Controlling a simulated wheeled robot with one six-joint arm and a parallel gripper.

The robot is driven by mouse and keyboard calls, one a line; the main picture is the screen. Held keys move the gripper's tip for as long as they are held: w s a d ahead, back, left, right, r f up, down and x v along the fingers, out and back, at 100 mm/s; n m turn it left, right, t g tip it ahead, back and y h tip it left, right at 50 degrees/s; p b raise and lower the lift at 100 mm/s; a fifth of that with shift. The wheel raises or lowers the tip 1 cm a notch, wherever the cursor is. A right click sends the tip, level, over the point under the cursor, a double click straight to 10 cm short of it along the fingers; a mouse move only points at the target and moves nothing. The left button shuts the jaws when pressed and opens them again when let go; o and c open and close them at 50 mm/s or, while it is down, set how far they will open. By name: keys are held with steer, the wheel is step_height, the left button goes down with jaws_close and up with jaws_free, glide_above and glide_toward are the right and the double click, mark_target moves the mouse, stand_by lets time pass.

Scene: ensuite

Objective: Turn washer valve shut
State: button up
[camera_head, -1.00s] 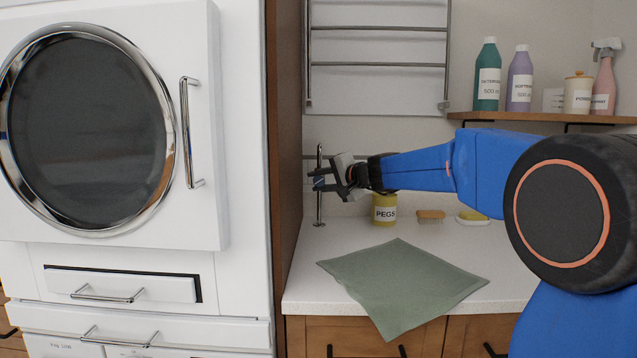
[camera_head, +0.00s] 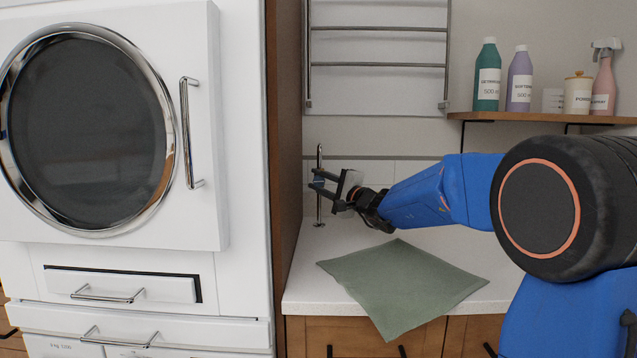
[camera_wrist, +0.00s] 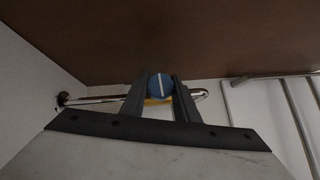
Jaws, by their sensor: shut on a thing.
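The washer valve is a round blue knob (camera_wrist: 160,86) with a white line across its face, on a thin upright metal pipe (camera_head: 319,158). In the wrist view the pipe (camera_wrist: 100,99) runs sideways and the white line stands across it. A bit of yellow shows behind the knob. In the head view the fingers mostly hide the knob.
A white washer (camera_head: 227,160) and brown side panel (camera_head: 284,120) stand close left of the pipe. A green cloth (camera_head: 400,285) lies on the counter (camera_head: 305,285). A towel rail (camera_head: 378,65) hangs behind. Bottles stand on a shelf (camera_head: 545,117) at right.

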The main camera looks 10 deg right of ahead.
steer(key=shift+m, duration=0.3)
steer(key=o, duration=1)
steer(key=shift+o, duration=0.2)
steer(key=shift+s, duration=0.1)
steer(key=v, duration=1.7)
steer(key=shift+f, duration=0.3)
steer(key=shift+s, duration=0.15)
